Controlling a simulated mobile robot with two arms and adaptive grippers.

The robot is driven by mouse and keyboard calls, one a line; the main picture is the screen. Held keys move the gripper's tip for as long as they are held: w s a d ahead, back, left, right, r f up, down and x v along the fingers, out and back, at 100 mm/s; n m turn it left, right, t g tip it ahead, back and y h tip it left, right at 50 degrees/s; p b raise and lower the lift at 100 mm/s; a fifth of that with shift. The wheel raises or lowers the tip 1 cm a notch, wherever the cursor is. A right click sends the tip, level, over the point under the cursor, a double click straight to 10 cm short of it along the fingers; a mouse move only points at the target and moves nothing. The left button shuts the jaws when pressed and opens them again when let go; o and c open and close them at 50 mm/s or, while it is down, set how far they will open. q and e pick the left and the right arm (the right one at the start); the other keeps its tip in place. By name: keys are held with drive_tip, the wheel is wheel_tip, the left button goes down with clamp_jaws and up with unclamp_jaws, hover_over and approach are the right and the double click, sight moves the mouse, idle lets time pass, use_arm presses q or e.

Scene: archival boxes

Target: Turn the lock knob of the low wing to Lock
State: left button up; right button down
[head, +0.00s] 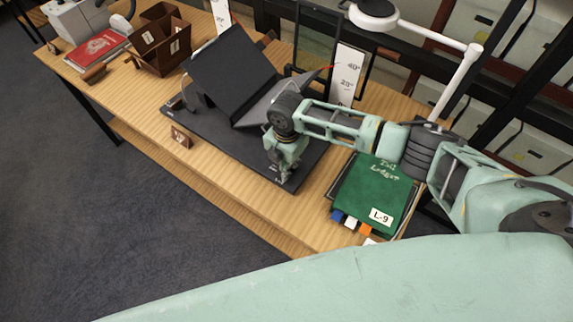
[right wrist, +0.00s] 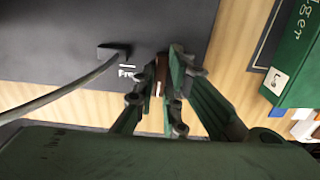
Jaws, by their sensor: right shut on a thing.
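The book cradle's dark base (head: 222,128) lies on the wooden table, with a large black wing (head: 228,68) raised at the left. A lower grey wing (head: 262,103) slopes at the right, partly behind my right arm. My right gripper (head: 281,172) points down at the base's front right corner. In the right wrist view my right gripper (right wrist: 166,76) is shut on a small brown lock knob (right wrist: 160,72), mostly hidden between its fingers. A white label beginning "Fre" (right wrist: 128,74) shows on the base left of the knob. My left gripper is out of view.
A green ledger (head: 372,195) labelled L-9 lies right of the cradle. A lamp with a white arm (head: 455,85) and a measuring board (head: 347,72) stand behind. A small brown block (head: 181,138) sits at the table's front; a curved grey rod (right wrist: 65,88) crosses near the fingers.

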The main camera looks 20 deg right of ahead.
drive_tip(key=shift+w+r, duration=0.1)
idle(0.3)
drive_tip(key=c, duration=1.8)
unclamp_jaws()
wheel_tip(320, 180, up, 12)
